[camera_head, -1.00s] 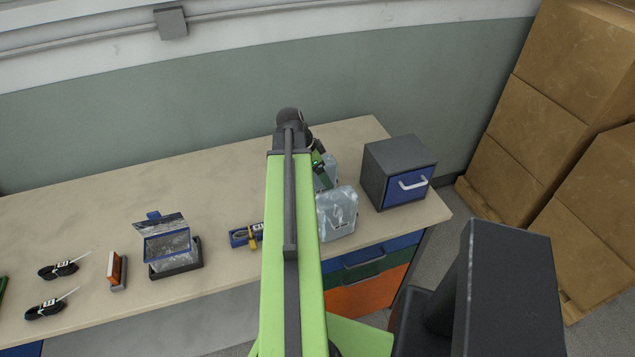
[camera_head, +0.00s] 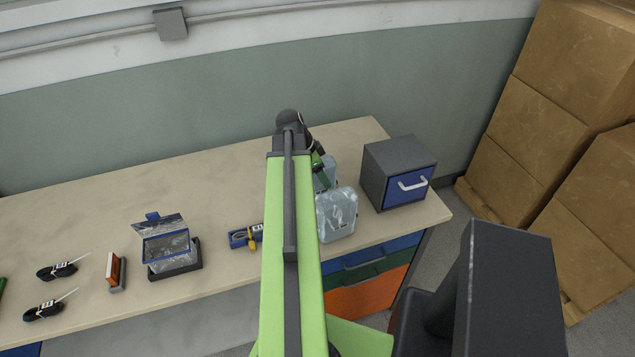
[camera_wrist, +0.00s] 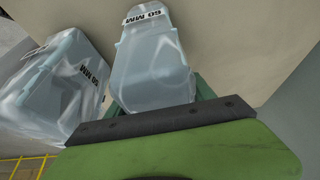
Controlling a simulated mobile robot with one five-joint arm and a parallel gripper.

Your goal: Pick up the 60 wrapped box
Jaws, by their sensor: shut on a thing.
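The 60 wrapped box (camera_wrist: 152,70) is a pale blue box in clear film with a label reading 60 MM. In the wrist view it sits between the green fingers of my gripper (camera_wrist: 158,100), which is shut on it. In the head view the box (camera_head: 328,170) is partly hidden behind my arm and my gripper (camera_head: 320,168). Whether it touches the bench is unclear. A second wrapped box (camera_wrist: 58,85) with a similar label stands to its left in the wrist view. In the head view this second box (camera_head: 337,216) is nearer the bench's front edge.
A grey cabinet with a blue drawer (camera_head: 408,188) stands close to the right of the boxes. Left on the bench (camera_head: 90,215) are an open-lidded box (camera_head: 168,245), an orange block (camera_head: 113,270), cable coils (camera_head: 57,271) and a blue-yellow tool (camera_head: 243,236). Cartons (camera_head: 545,120) stand beyond.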

